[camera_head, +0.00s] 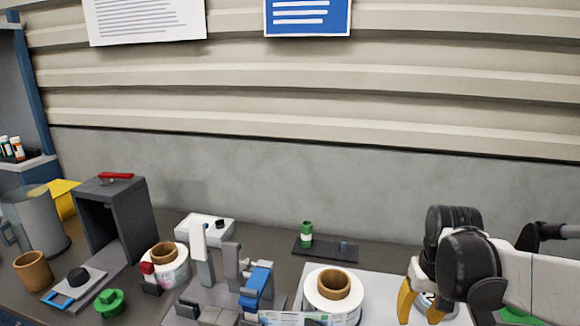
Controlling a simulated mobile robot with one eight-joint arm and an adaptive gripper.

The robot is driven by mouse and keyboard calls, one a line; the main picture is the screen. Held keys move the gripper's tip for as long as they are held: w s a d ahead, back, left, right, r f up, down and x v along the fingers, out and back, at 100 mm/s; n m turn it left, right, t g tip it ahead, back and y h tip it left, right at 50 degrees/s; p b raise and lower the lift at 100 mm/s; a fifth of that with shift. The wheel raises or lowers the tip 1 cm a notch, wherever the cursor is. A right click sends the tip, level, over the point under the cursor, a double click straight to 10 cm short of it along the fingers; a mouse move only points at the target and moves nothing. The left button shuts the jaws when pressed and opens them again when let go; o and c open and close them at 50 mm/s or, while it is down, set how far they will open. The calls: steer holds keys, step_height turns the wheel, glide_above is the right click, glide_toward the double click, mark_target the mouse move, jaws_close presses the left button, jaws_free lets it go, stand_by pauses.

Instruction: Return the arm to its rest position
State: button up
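My gripper (420,309) is at the lower right, pointing down, with orange-yellow fingers below a black and white wrist. One finger shows clearly on the left; the other is partly cut off by the bottom edge. The fingers look apart, and a white round thing (446,308) shows behind or between them. I cannot tell whether they touch it. My white arm comes in from the right edge, above the bench.
A white reel with a brown core (318,290) stands left of my gripper. Further left are a grey and blue labeller (233,292), another reel (172,277), a dark box with a red handle (118,212) and a green knob (109,301). A green-capped bottle (306,234) stands at the back.

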steer(key=s+a+r+n+t+b, duration=0.1)
steer(key=s+a+t+b, duration=0.1)
steer(key=s+a+t, duration=0.3)
steer(key=shift+s+a+r+n+t+b, duration=0.3)
steer(key=shift+s+a+t+b, duration=0.1)
steer(key=shift+s+a, duration=1.95)
steer(key=shift+w+a, duration=0.25)
